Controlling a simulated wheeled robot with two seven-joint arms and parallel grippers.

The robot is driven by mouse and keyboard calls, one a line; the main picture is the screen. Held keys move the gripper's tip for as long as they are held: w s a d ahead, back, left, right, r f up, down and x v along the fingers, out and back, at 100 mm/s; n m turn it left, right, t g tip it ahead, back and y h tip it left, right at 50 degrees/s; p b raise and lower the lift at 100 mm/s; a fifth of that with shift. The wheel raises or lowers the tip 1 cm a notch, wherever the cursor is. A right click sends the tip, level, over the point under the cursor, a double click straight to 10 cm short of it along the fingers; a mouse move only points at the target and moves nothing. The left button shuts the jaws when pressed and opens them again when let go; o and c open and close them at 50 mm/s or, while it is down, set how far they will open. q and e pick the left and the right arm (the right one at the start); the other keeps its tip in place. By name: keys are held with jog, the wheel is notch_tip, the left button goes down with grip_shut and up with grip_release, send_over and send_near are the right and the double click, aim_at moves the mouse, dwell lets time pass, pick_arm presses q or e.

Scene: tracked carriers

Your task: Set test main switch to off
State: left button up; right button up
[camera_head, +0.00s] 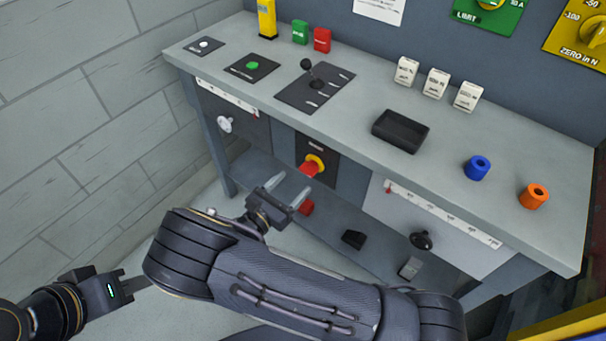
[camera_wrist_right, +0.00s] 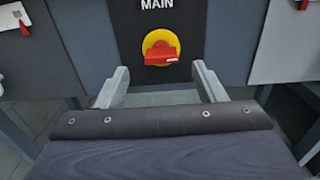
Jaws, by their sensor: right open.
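The main switch is a red knob on a yellow disc (camera_head: 313,165) on a dark panel below the bench top. In the right wrist view the switch (camera_wrist_right: 161,52) sits under the word MAIN, its red handle lying about horizontal. My right gripper (camera_head: 287,190) is open and empty in front of the switch, fingers pointing towards it. In the right wrist view my right gripper (camera_wrist_right: 161,78) has one finger on each side of the knob in the picture, apart from it. My left gripper (camera_head: 135,284) is at the lower left, away from the bench; its fingers are barely visible.
The bench top (camera_head: 365,92) overhangs the switch panel. A white knob (camera_head: 225,125) is to the left and a black knob (camera_head: 421,240) to the right. A lower shelf holds a red block (camera_head: 306,207) and a black block (camera_head: 353,239). A black tray (camera_head: 400,131) stands on top.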

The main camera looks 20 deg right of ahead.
aim_at(305, 172)
jog(key=shift+x, duration=2.75)
jog(key=shift+s, duration=0.1)
jog(key=c, duration=1)
